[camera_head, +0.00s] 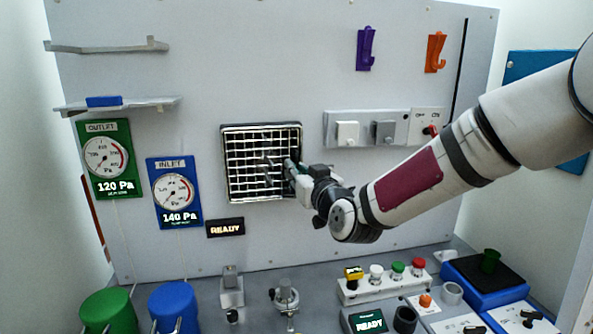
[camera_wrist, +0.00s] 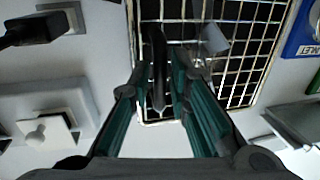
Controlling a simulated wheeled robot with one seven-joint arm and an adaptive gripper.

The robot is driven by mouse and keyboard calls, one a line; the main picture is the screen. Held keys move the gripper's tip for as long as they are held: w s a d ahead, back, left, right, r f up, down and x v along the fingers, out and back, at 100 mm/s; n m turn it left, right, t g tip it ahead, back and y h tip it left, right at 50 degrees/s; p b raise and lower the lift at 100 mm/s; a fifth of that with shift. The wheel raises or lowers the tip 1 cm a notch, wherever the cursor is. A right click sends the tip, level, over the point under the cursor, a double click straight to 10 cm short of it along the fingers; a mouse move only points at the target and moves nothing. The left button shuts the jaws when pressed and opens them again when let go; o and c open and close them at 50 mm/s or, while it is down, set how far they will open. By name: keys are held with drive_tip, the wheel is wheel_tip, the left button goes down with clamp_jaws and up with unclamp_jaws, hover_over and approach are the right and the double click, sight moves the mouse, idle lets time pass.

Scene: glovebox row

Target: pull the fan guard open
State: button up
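The fan guard (camera_head: 258,163) is a pale wire grid over a dark square opening in the wall panel. It looks closed, flat against its frame. It also fills the upper middle of the wrist view (camera_wrist: 238,62). My gripper (camera_head: 290,168) is at the guard's right edge. In the wrist view, its teal-padded fingers (camera_wrist: 161,72) reach toward the grid with a gap between them. A dark upright bar (camera_wrist: 158,65), perhaps the guard's handle, shows between the fingers. Firm contact cannot be made out. In the head view, my gripper hides part of the guard's right edge.
Outlet (camera_head: 105,158) and inlet (camera_head: 174,192) gauges are left of the guard. A READY sign (camera_head: 225,228) is below it. A switch plate (camera_head: 367,129) is to the right.

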drive_tip(key=shift+w+a, duration=0.15)
drive_tip(key=shift+w, duration=0.2)
drive_tip(key=shift+c, duration=0.6)
clamp_jaws()
drive_tip(key=shift+s, duration=0.1)
